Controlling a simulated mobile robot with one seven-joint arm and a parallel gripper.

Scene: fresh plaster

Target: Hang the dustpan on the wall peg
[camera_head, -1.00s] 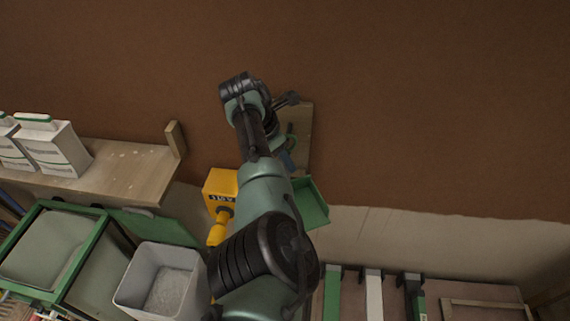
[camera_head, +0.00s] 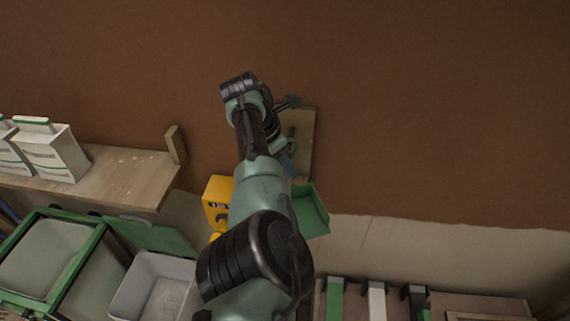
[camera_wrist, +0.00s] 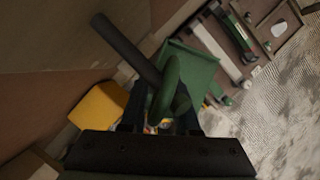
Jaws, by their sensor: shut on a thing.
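The green dustpan (camera_head: 312,210) hangs from my gripper in front of the wall, below the wooden peg board (camera_head: 306,130). In the wrist view the pan (camera_wrist: 190,72) lies beyond the fingers, and its green looped handle (camera_wrist: 171,85) is between them. My gripper (camera_wrist: 163,112) is shut on the dustpan by its handle end. The dark peg (camera_wrist: 124,46) sticks out toward the handle loop, and its tip is close to the loop. I cannot tell whether the peg passes through the loop. In the head view my arm partly hides the gripper and handle.
A yellow box (camera_head: 217,190) is left of the dustpan, partly behind my arm. A wooden shelf (camera_head: 125,175) with white containers (camera_head: 52,150) juts out at left. A grey bucket (camera_head: 150,285) and green-framed bin (camera_head: 100,240) stand below. The wall to the right is clear.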

